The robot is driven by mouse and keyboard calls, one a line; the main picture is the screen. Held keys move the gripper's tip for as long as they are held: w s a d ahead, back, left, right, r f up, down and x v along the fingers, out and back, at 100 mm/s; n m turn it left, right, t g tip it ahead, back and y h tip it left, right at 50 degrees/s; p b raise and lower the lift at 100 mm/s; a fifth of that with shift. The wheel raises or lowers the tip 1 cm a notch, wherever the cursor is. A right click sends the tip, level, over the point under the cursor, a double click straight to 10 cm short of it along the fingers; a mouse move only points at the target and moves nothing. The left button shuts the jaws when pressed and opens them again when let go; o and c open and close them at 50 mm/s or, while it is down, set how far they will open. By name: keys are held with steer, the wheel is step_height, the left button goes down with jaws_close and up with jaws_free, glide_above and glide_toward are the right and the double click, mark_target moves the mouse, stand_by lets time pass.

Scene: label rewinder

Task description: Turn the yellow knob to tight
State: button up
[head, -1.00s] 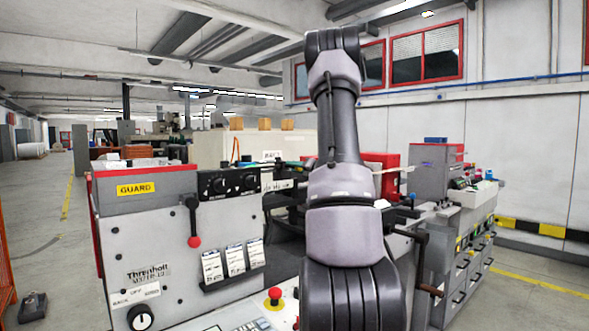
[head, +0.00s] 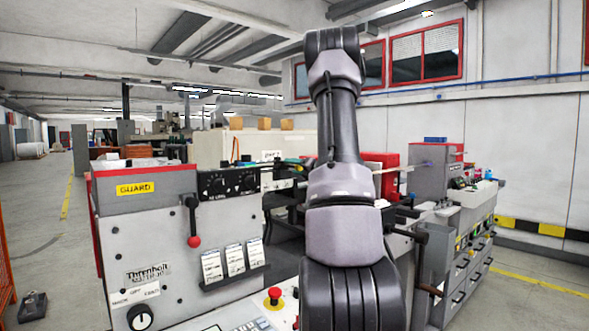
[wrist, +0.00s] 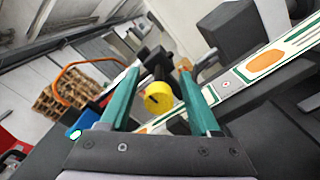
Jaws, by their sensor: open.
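The yellow knob (wrist: 158,98) shows in the wrist view, with a dark mark on its round face. It sits on a dark fitting in front of my gripper. My gripper (wrist: 158,72) has two green fingers, spread apart, one on each side of the knob in the picture. The knob appears between the fingers, with visible gaps on both sides; I cannot tell how deep it lies between them. In the head view my own arm stands in front of the machine, and neither the knob nor the gripper can be made out.
A label strip with orange ovals (wrist: 265,62) runs beside the right finger. In the head view the machine has a red-knobbed lever (head: 194,241) and a red button (head: 274,293).

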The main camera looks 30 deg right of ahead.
steer(key=shift+s, duration=0.1)
steer(key=s+d, duration=0.1)
steer(key=s, duration=0.9)
steer(key=shift+s+d, duration=0.25)
